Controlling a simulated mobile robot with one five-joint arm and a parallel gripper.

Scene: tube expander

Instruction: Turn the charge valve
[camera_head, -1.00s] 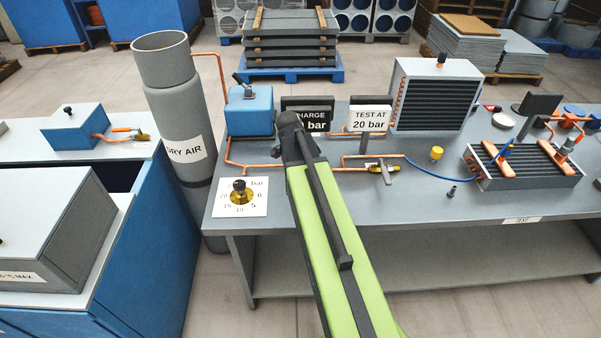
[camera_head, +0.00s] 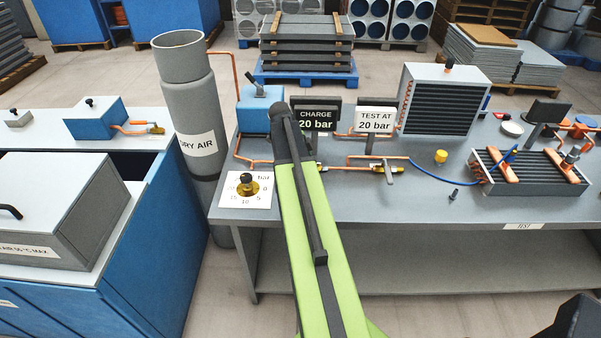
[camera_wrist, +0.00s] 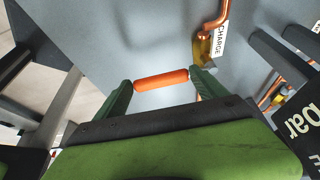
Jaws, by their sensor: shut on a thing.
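The charge valve shows in the wrist view as a brass body (camera_wrist: 201,48) beside a white CHARGE label, with a copper pipe running from it. An orange handle (camera_wrist: 161,79) lies across the gap between the green fingers of my gripper (camera_wrist: 163,84), which is shut on it. The join between handle and valve body is partly hidden by a finger. In the head view a small brass part (camera_head: 321,168) shows just right of my arm. My gripper's fingers are hidden there behind the arm.
The CHARGE 20 bar sign (camera_head: 318,117) and TEST AT 20 bar sign (camera_head: 375,120) stand behind. A second brass valve (camera_head: 388,169), blue hose (camera_head: 445,172) and finned coil (camera_head: 528,180) are to the right.

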